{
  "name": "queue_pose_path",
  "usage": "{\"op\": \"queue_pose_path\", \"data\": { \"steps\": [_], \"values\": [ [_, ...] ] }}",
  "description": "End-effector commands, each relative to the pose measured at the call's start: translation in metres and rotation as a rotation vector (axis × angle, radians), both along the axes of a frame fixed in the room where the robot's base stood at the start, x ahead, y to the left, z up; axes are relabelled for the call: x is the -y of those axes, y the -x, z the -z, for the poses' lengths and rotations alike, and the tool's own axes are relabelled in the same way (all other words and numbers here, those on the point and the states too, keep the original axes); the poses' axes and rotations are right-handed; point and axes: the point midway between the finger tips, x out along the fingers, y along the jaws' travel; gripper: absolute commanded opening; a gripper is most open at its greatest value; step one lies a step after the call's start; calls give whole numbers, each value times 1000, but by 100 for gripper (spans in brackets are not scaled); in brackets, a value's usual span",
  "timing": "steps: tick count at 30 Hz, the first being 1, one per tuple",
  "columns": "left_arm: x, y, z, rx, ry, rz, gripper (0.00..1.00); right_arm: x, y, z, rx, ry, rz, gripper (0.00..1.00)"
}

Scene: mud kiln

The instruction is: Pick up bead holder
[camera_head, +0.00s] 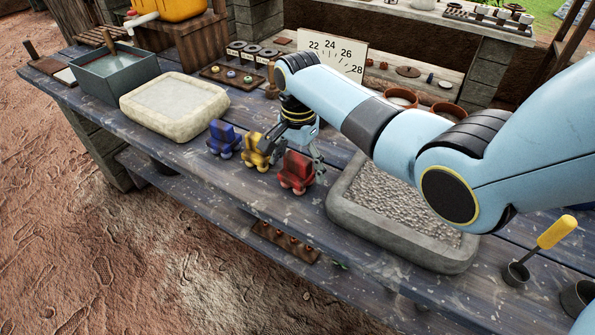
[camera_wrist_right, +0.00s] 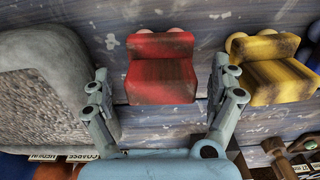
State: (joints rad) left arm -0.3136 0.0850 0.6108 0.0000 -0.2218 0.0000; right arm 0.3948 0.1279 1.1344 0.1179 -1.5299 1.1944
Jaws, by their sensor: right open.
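Three small chair-shaped blocks stand in a row on the blue-grey wooden table: a blue one (camera_head: 224,139), a yellow one (camera_head: 257,151) and a red one (camera_head: 297,171). Which object is the bead holder is not clear from the pictures; a dark board with coloured beads (camera_head: 229,76) lies farther back. My right gripper (camera_head: 293,150) is open beside the red and yellow blocks. In the right wrist view, the red block (camera_wrist_right: 161,70) shows between the open fingers (camera_wrist_right: 161,88), and the yellow block (camera_wrist_right: 272,70) is just outside the right finger. My left gripper is not in view.
A stone tray of gravel (camera_head: 349,211) stands close to the right of the red block. A pale stone basin (camera_head: 175,106) is at the left. A number board (camera_head: 333,55) and terracotta pots (camera_head: 401,97) stand behind. A yellow-handled tool (camera_head: 556,232) stands at the right.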

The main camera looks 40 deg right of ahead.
Motion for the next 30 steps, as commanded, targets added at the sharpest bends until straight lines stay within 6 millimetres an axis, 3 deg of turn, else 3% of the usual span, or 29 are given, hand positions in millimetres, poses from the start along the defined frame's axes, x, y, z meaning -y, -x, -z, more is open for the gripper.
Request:
{"op": "queue_pose_path", "data": {
  "steps": [6, 14, 20, 30],
  "values": [
    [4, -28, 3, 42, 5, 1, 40, -2, -1, 29, 0, -1, -1, 92],
    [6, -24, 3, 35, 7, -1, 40, -1, -1, 31, 1, 0, -1, 92],
    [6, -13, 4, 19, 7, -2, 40, -1, -1, 31, 1, 0, -1, 66],
    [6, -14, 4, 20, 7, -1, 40, -1, -1, 30, 1, 0, -1, 25]
  ]
}}
